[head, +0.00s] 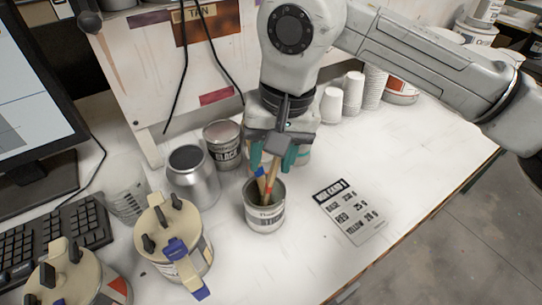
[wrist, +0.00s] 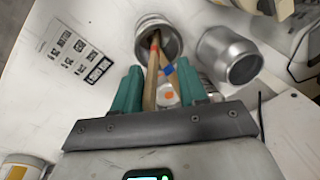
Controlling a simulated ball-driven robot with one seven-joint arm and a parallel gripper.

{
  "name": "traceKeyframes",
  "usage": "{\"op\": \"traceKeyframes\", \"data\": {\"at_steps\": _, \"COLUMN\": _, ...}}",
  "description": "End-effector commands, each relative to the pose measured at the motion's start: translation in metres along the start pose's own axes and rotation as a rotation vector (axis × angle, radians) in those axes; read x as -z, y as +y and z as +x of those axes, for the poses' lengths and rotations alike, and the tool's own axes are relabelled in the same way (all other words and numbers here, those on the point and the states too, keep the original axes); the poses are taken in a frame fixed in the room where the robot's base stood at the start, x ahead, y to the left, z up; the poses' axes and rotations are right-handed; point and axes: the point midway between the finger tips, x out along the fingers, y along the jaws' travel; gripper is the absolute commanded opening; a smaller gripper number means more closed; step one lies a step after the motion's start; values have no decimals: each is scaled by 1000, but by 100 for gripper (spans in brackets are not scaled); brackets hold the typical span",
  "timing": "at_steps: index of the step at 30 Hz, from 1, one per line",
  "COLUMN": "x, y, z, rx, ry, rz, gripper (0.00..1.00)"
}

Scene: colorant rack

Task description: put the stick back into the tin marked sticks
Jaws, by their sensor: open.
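A small open metal tin (head: 265,219) stands upright on the white bench; its label is too small to read surely. It also shows in the wrist view (wrist: 152,22). Wooden sticks lean in its mouth, one with a red band (head: 271,182) and one with a blue band (head: 261,173). In the wrist view the red-banded stick (wrist: 150,75) and the blue-banded stick (wrist: 167,75) run from the tin's mouth to between the teal fingers. My gripper (head: 277,160) is open above the tin, its fingers either side of the sticks' upper ends. Whether either finger touches a stick is unclear.
An open grey can (head: 194,180) and a tin marked BLACK (head: 223,150) stand left of the sticks' tin. A lidded can (head: 172,235) is nearer the front. A printed card (head: 350,211) lies to the right, with clear bench around it. White cups (head: 353,88) stand behind.

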Motion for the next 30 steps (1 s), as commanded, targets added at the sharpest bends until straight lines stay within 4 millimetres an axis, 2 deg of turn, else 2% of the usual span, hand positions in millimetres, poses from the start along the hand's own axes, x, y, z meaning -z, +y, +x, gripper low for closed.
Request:
{"op": "traceKeyframes", "data": {"at_steps": 15, "x": 1, "y": 0, "z": -87, "rx": -1, "ry": 4, "rz": 2, "gripper": 42}}
{"op": "traceKeyframes", "data": {"at_steps": 21, "x": 0, "y": 0, "z": -101, "rx": -1, "ry": 1, "rz": 0, "gripper": 42}}
{"op": "traceKeyframes", "data": {"at_steps": 30, "x": 0, "y": 0, "z": -102, "rx": 0, "ry": 1, "rz": 0, "gripper": 42}}
